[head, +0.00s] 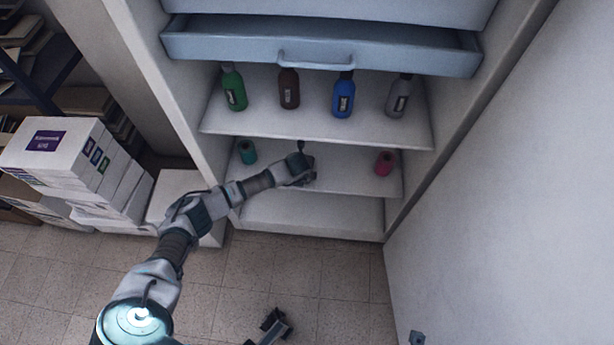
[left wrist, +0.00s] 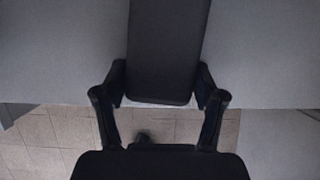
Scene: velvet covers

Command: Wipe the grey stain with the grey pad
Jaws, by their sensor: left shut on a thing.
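The pad (left wrist: 168,50) is a dark grey, rounded slab in the left wrist view, upright in the picture. My left gripper (left wrist: 160,92) is shut on its lower end, one finger on each side. In the head view my left gripper (head: 302,170) is over the middle of the lower shelf (head: 345,178), between a teal bottle (head: 247,151) and a red bottle (head: 384,163). Whether the pad touches the shelf cannot be told. I see no grey stain in either view. A dark jointed part (head: 275,324), likely my right gripper, shows at the bottom; its opening is unclear.
Green (head: 233,88), brown (head: 289,88), blue (head: 343,95) and grey (head: 398,94) bottles stand on the shelf above. An open blue drawer (head: 320,50) juts out over them. White boxes (head: 60,160) are stacked at left. The tiled floor in front is mostly clear.

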